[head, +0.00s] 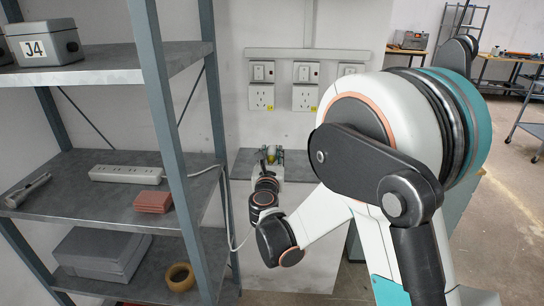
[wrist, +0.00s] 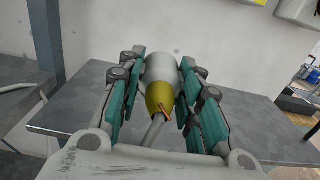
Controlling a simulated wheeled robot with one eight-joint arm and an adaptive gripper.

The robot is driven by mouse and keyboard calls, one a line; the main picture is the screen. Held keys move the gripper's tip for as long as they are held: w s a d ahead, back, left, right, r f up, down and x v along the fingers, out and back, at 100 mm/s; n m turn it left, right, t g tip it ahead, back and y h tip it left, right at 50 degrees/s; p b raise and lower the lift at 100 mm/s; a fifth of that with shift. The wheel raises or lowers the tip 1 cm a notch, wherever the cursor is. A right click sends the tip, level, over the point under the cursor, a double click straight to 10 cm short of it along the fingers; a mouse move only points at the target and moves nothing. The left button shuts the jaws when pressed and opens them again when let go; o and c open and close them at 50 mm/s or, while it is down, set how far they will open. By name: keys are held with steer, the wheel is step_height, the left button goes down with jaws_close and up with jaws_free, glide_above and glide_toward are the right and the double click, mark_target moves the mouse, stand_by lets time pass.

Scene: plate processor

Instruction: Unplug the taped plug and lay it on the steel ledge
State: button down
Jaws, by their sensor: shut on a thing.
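The taped plug (wrist: 160,98) has a pale grey-white body, a yellow taped end and a cable running back toward the wrist camera. My gripper (wrist: 162,72) is shut on it, with teal fingers on both sides. In the head view my gripper (head: 272,158) is small, beyond my arm, at the steel ledge (head: 242,164) below the wall sockets. The plug is out of the sockets. The ledge (wrist: 250,112) spreads around and below the plug in the wrist view. I cannot tell whether the plug touches it. The plug's far end is hidden.
Sockets with switches (head: 262,97) (head: 305,97) are on the wall above the ledge; my arm partly covers another. A shelf rack (head: 165,130) at left holds a white power strip (head: 126,174), whose white cord hangs near my gripper. The ledge right of the plug is clear.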

steer(key=shift+w+d+f+b, duration=0.1)
steer(key=shift+w+f+b, duration=0.3)
steer(key=shift+w+f, duration=0.3)
steer(key=shift+w+a+f+b, duration=0.1)
steer(key=shift+w+f+b, duration=0.3)
steer(key=shift+f, duration=0.55)
steer(key=shift+w+d+f+b, duration=0.1)
steer(key=shift+w+f+b, duration=0.25)
steer(key=shift+w+f, duration=0.4)
steer(key=shift+s, duration=0.1)
steer(key=c, duration=1.1)
jaws_free()
steer(key=shift+o, duration=0.2)
steer(key=s, duration=1.2)
steer(key=shift+a, duration=0.2)
